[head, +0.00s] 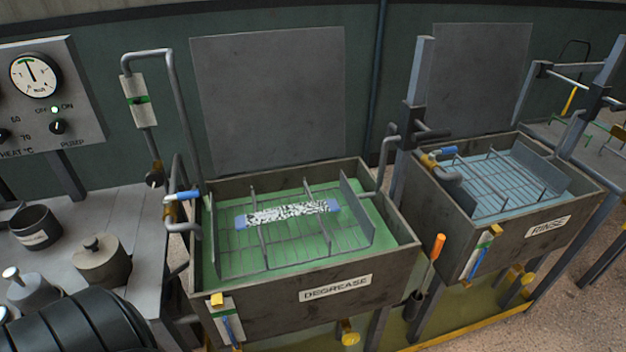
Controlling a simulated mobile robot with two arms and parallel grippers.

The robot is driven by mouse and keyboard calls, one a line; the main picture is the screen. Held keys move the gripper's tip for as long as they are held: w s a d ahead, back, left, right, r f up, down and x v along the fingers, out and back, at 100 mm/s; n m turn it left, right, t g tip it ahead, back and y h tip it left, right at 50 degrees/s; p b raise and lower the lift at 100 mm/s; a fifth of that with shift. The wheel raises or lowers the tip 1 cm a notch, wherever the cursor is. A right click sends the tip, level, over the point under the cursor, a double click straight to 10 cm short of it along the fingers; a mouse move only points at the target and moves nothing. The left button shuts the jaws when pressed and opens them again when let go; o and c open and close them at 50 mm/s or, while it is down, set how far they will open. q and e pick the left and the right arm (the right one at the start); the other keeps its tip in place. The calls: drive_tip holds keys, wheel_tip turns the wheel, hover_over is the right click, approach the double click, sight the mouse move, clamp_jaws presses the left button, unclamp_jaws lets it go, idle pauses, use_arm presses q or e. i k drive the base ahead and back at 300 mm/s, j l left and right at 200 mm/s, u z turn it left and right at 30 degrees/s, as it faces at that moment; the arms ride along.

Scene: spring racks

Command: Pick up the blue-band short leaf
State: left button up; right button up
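The blue-band short leaf (290,213) lies in the tank labelled DEGREASE (280,304). It is a flat strip with a speckled black-and-white middle and a blue band at each end. It lies lengthwise left to right across the wire rack (357,218), over green liquid, between the rack's thin upright dividers. I cannot tell whether it is under the liquid's surface. Neither of my grippers is in view.
The RINSE tank (487,242) at the right holds an empty-looking rack over bluish liquid. Pipes and a blue-handled tap (182,196) stand at the degrease tank's left edge. An orange-handled tool (437,248) stands between the tanks. Lidded pots (101,262) stand at the left.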

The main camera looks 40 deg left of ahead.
sight(244, 222)
drive_tip(key=u, duration=1.35)
